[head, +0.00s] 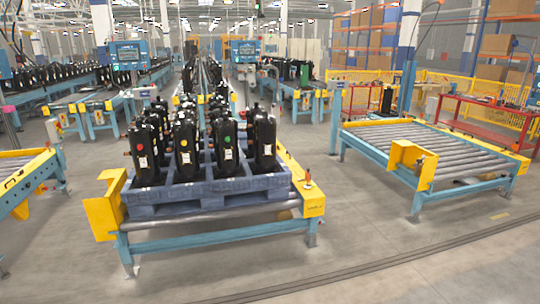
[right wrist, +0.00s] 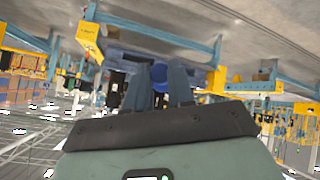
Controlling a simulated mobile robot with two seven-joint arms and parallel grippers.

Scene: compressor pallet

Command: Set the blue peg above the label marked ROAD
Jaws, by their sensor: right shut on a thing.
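My right gripper (right wrist: 159,76) shows only in the right wrist view, its two dark fingers reaching up past a black and grey-green housing. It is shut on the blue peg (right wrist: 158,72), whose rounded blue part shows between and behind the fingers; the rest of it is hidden. In the head view neither gripper shows. A blue-grey pallet (head: 215,194) carries several black compressors (head: 186,150), upright, with small white labels and coloured dots. The label writing is too small to read, so I cannot tell which one says ROAD.
The pallet sits on a blue-framed conveyor end with yellow corner brackets (head: 105,210). An empty roller conveyor (head: 425,145) stands to the right, and part of another yellow-and-blue conveyor (head: 25,185) to the left. The grey floor in front is clear.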

